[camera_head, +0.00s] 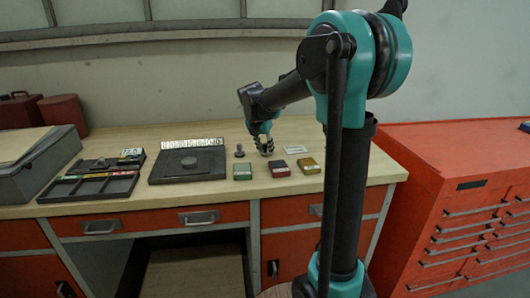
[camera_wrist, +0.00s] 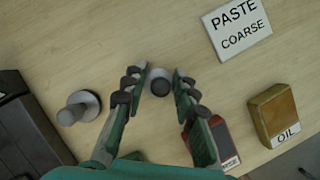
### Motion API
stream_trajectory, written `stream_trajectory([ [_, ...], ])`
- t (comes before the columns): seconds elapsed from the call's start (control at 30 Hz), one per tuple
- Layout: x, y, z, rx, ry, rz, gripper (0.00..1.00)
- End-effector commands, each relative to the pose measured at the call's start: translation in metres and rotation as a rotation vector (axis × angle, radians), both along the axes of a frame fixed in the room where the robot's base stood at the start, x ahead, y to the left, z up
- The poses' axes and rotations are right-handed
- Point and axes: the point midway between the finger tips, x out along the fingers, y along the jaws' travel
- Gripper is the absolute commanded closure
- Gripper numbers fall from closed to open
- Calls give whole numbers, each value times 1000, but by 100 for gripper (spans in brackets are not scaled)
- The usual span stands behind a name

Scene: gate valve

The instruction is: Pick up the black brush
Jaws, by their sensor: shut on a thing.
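The black brush (camera_wrist: 160,86) shows end-on in the wrist view as a small dark cylinder with a grey rim. It is between the fingertips of my gripper (camera_wrist: 162,78), which is shut on it. In the head view my gripper (camera_head: 265,146) points down, low over the wooden bench top. The brush is hard to make out there among the fingers. I cannot tell whether it still touches the bench.
A grey knobbed piece (camera_wrist: 78,107) stands close on the left. A "PASTE COARSE" card (camera_wrist: 237,28), an "OIL" block (camera_wrist: 273,115), a red block (camera_head: 280,168) and a green block (camera_head: 243,172) lie near. A dark tray (camera_head: 187,164) is further left.

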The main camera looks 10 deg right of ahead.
Motion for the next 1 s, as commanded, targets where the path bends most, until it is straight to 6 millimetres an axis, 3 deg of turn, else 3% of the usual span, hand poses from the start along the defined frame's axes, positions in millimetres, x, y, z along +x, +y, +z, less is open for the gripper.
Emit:
stream_trajectory([
  [0.27,0,0,3,0,0,0,100],
  [0.47,0,0,21,0,0,0,100],
  [1.0,0,0,159,0,0,0,100],
])
